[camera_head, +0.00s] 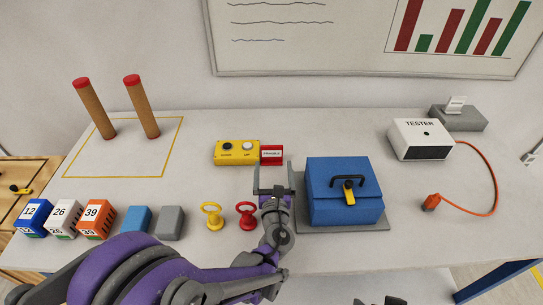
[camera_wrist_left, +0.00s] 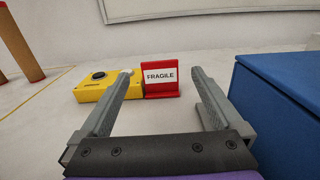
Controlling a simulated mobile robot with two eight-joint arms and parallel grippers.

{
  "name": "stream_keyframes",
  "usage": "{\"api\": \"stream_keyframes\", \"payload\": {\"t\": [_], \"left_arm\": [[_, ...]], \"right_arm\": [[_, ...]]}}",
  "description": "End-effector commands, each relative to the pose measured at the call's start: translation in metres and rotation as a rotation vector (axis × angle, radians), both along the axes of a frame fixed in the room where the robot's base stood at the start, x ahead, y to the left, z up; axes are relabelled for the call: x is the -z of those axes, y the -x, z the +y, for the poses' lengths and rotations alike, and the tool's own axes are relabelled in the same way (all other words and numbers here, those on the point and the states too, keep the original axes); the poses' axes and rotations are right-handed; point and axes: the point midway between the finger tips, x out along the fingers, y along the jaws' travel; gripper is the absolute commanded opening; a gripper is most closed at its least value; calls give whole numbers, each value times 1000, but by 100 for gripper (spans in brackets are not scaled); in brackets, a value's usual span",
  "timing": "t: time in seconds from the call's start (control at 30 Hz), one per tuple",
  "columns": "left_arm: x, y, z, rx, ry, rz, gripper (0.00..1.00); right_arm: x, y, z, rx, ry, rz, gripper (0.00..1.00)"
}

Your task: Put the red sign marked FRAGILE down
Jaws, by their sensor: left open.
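The red sign marked FRAGILE (camera_head: 271,155) stands upright on the table, just right of the yellow button box. In the left wrist view the sign (camera_wrist_left: 161,78) shows between my fingers, beyond their tips, with its white label facing me. My left gripper (camera_head: 275,168) is open and empty, in front of the sign and apart from it. Its two fingers also show in the left wrist view (camera_wrist_left: 162,80). A small dark part low in the head view may belong to my right arm, but its gripper cannot be made out.
The yellow button box (camera_head: 231,153) is close on the sign's left. A blue toolbox (camera_head: 328,208) stands right of my left gripper on a grey mat. Red (camera_head: 246,217) and yellow (camera_head: 212,218) ring-topped pieces stand to its left. The table behind the sign is clear.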

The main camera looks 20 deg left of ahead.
Motion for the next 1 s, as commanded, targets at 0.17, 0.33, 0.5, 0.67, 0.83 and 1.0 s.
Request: {"api": "stream_keyframes", "payload": {"t": [0.17,0.33,0.5,0.67,0.83,1.0], "left_arm": [[20,1,0,0,0,6,100],[21,-10,4,-1,0,6,100],[22,-28,10,-2,2,6,100],[29,-51,19,-3,-1,5,100],[28,-68,23,-2,2,6,100],[28,-70,23,-1,2,6,100]], "right_arm": [[18,2,0,0,0,6,100],[17,2,0,0,0,6,100],[15,2,0,0,0,5,100],[14,1,0,0,0,5,100],[12,1,0,0,0,4,100],[12,1,0,0,0,4,100]]}}
